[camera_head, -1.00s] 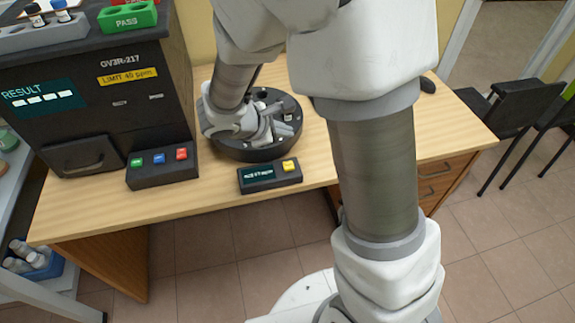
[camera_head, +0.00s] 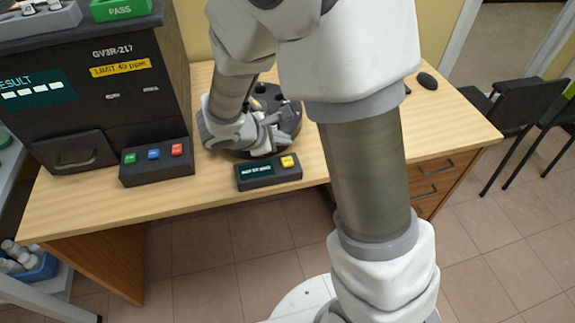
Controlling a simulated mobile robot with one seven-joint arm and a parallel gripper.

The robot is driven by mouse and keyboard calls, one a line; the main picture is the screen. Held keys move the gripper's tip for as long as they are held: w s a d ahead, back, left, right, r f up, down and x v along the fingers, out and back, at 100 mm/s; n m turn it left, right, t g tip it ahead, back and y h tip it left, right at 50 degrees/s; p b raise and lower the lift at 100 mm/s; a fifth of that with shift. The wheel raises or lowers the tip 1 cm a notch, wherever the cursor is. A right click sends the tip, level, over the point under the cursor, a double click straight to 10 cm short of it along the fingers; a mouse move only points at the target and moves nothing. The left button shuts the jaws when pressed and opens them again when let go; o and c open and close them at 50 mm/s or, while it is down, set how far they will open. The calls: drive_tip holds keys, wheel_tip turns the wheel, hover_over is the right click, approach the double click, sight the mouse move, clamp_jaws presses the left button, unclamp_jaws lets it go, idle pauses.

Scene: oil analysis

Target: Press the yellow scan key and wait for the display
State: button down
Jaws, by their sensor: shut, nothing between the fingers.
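The yellow scan key (camera_head: 287,161) sits on the right end of a small dark scanner box (camera_head: 265,183) near the desk's front edge. The box's small display (camera_head: 256,169) is lit with a line of pale text, too small to read. My gripper (camera_head: 284,138) is shut and empty. It is just behind and above the scanner box, in front of the round black carousel (camera_head: 289,112). Its fingertips look close to the yellow key but apart from it. My forearm and hand hide part of the carousel.
The large dark analyser (camera_head: 95,95) stands at the left, with a RESULT screen (camera_head: 38,89) showing dashes. A panel (camera_head: 157,172) with green, blue and red buttons is left of the scanner box. A black mouse (camera_head: 427,81) lies at the right. The desk front is clear.

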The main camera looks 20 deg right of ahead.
sight(283, 163)
drive_tip(key=shift+f+b, duration=1.5)
drive_tip(key=shift+f, duration=0.65)
drive_tip(key=shift+f+b, duration=0.45)
drive_tip(key=shift+b, duration=0.15)
drive_tip(key=shift+f+b, duration=0.5)
drive_tip(key=shift+b, duration=0.05)
idle(0.8)
idle(0.3)
drive_tip(key=shift+r+p, duration=0.7)
drive_tip(key=shift+r, duration=0.3)
wheel_tip(283, 163, up, 5)
drive_tip(key=p, duration=0.3)
drive_tip(key=shift+p, duration=0.4)
